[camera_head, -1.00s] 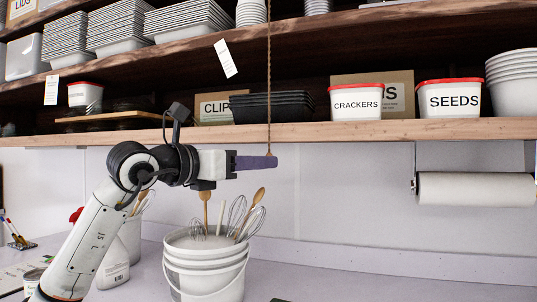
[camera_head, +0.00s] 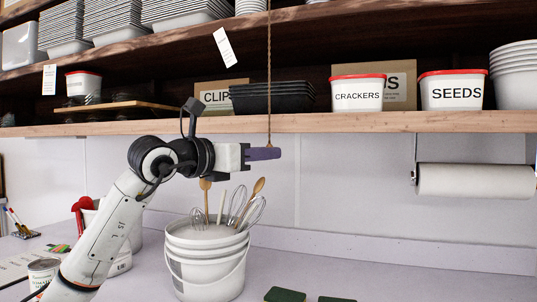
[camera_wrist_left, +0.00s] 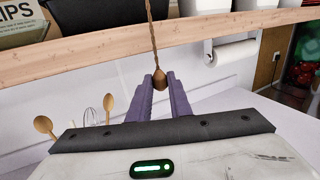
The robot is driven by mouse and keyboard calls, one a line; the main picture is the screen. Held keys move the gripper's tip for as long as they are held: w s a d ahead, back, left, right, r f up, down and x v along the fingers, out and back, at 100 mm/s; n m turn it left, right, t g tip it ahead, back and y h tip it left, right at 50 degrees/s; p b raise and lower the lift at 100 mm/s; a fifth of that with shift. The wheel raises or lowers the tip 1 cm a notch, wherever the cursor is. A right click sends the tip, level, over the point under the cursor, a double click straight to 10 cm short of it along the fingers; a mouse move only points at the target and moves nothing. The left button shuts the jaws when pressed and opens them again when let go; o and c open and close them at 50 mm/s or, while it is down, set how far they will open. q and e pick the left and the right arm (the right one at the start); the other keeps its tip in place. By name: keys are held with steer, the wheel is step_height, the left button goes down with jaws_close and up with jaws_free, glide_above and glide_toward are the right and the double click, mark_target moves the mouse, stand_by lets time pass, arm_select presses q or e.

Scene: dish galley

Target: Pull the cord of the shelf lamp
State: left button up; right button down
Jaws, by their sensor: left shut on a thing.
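The lamp's cord is a thin brown twisted cord (camera_head: 269,75) that hangs down in front of the shelves; its upper end and the lamp are out of view. A small wooden pull (camera_wrist_left: 160,80) is at its lower end. My left gripper (camera_head: 277,153) has purple fingers and is just below the lower shelf's edge, at the cord's end. In the left wrist view its fingertips (camera_wrist_left: 163,76) are shut on the pull, one on each side. The cord runs up from there. My right gripper is not in view.
A white bucket (camera_head: 205,272) of whisks and wooden spoons stands on the counter below my gripper. The wooden shelf (camera_head: 400,122) edge is just above it. A paper roll (camera_head: 475,181) hangs at right. Crackers (camera_head: 357,95) and seeds (camera_head: 452,93) tubs stand on the shelf.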

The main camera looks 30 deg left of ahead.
arm_select(q)
steer(key=shift+f, duration=0.2)
steer(key=shift+f+b, duration=0.65)
steer(key=shift+b, duration=0.05)
steer(key=shift+r, duration=0.15)
steer(key=shift+r+p, duration=0.45)
steer(key=shift+p, duration=0.05)
steer(key=o, duration=1.1)
